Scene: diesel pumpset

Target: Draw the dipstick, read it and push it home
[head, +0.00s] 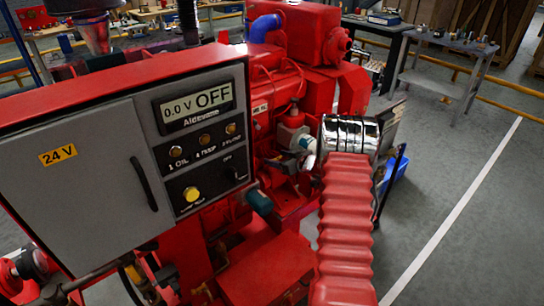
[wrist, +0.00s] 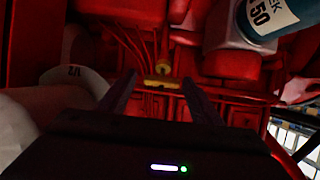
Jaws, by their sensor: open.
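My gripper (wrist: 160,78) is open in the wrist view, with its two dark fingers pointing away into the red engine. A small yellow T-shaped handle (wrist: 163,84), which looks like the dipstick's, shows between the fingertips, nearer the middle. No contact with either finger is visible. The stick below the handle is hidden, and no marks on it can be read. In the head view my red-sleeved arm reaches to the engine's side, and the fingers and the dipstick cannot be made out there.
In the head view the grey control panel (head: 100,170) stands left of the arm. Open floor (head: 470,210) lies right.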

